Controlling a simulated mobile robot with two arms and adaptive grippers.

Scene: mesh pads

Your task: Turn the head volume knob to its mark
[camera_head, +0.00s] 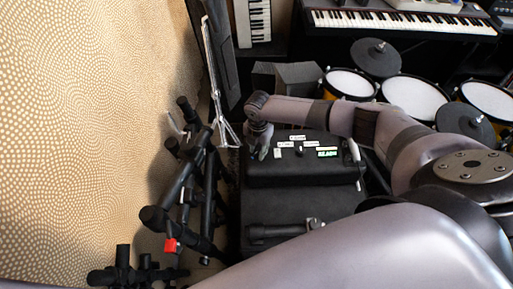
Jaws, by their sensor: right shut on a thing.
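The amp head (305,175) is a black box at the middle of the view. Its top panel carries several small white labels and a green lit sign (327,153). My right arm reaches in from the right, and my right gripper (263,153) points down at the panel's left end. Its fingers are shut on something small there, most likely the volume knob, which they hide. A small dark knob (299,151) stands apart among the labels. Marks and label words are too small to read. My left gripper is not in view.
A larger black cabinet (325,205) with a handle (285,231) lies nearer. Black stands and a metal tripod (222,130) crowd the left, beside a patterned wall (90,110). Drum pads (415,97) and a keyboard (400,20) fill the back right.

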